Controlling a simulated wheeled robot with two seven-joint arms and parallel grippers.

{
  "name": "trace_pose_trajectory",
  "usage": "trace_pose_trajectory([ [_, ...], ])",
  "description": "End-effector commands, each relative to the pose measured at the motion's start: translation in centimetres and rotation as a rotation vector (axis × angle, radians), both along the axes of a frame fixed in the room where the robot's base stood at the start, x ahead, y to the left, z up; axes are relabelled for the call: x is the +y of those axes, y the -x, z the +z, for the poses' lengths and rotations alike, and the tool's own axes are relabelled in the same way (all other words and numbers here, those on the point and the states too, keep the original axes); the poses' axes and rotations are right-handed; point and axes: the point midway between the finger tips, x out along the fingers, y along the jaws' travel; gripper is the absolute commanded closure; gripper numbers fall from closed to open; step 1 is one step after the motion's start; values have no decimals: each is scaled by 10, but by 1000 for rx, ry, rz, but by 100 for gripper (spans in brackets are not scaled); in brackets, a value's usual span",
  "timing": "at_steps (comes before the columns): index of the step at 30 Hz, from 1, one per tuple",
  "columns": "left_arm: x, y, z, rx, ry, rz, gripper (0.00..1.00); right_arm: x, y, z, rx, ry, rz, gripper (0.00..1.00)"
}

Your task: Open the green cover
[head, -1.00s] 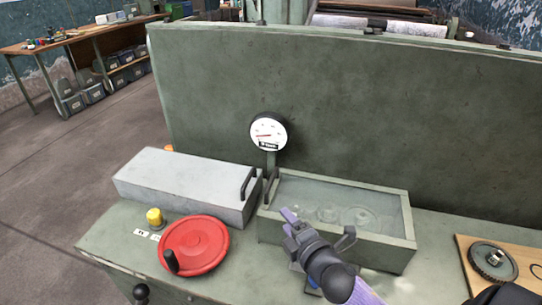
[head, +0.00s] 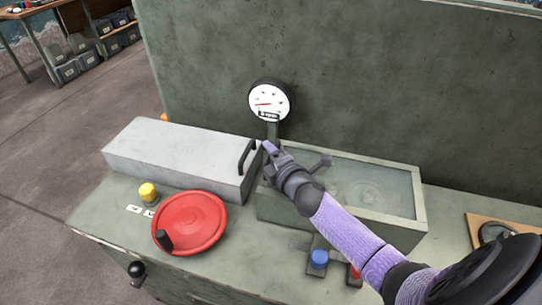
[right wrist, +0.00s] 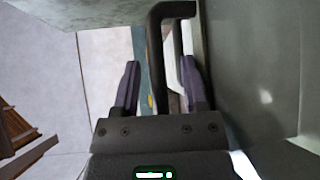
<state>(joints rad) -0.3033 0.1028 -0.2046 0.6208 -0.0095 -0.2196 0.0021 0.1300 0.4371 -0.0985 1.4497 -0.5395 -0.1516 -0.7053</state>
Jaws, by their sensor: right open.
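The green cover (head: 395,208) is a box-shaped, green-framed lid with a cloudy clear top, and it lies closed on the bench. Round parts show dimly through the top. My right gripper (head: 268,148) is at its back left corner, between it and the grey cover (head: 170,150). In the right wrist view the fingers (right wrist: 160,80) are open, with a black bar handle (right wrist: 155,50) between or just beyond them. The handle's end meets the greenish surface (right wrist: 245,70) on the right. I cannot tell whether the fingers touch it. My left gripper is not in view.
The grey cover has its own black handle (head: 247,158) close to my gripper. A dial gauge (head: 269,101) stands just behind. A red handwheel (head: 190,223), a yellow button (head: 148,193) and a blue button (head: 319,258) are in front. A tall green panel (head: 400,80) closes the back.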

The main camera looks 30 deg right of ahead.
Motion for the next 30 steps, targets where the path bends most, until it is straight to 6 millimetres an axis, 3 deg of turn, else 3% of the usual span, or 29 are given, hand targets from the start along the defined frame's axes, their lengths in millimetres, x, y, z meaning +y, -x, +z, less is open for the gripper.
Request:
trace_pose_trajectory([
  [5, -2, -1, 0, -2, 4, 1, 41, 0, 0, 0, 0, 0, 0, 44],
  [13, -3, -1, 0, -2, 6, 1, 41, 0, 0, 0, 0, -1, 0, 100],
  [30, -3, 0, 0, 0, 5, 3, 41, 0, 1, 0, 1, -1, 1, 100],
])
